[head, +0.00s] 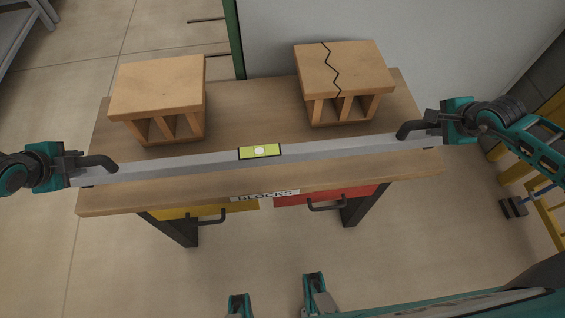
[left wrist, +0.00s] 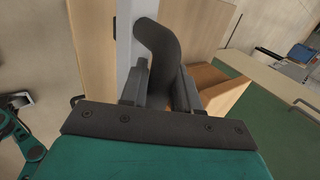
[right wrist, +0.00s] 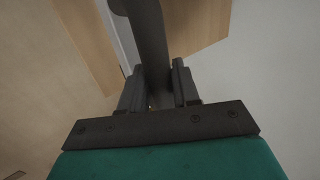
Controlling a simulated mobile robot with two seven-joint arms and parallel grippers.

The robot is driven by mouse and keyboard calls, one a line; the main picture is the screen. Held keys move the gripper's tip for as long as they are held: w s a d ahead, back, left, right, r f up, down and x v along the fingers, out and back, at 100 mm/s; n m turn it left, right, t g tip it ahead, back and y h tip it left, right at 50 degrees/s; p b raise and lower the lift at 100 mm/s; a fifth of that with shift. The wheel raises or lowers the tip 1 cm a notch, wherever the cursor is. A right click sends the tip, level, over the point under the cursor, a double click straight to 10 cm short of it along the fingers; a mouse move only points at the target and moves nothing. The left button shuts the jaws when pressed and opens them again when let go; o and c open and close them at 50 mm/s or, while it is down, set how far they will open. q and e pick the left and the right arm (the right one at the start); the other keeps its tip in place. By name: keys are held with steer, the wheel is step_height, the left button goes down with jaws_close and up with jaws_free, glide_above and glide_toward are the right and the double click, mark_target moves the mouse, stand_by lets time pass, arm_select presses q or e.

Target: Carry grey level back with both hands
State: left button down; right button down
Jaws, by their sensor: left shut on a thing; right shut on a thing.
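The grey level (head: 200,160) is a long bar with a yellow-green vial in its middle. In the head view it spans the width of the wooden table, in front of two hollow bricks. It has a dark bent handle near each end. My left gripper (head: 80,165) is shut on the left handle (head: 100,162), which also shows between the fingers in the left wrist view (left wrist: 158,50). My right gripper (head: 442,122) is shut on the right handle (head: 412,129), also seen in the right wrist view (right wrist: 148,40). Whether the bar touches the table is hard to tell.
A whole hollow brick (head: 158,88) stands on the left of the table (head: 245,110). A brick with a zigzag crack (head: 358,68) stands on the right. The table front has a yellow drawer (head: 180,213), a red drawer (head: 290,201) and a BLOCKS label (head: 265,195).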

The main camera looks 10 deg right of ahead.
arm_select(q)
steer(key=shift+r, duration=0.15)
arm_select(e)
steer(key=shift+r, duration=0.2)
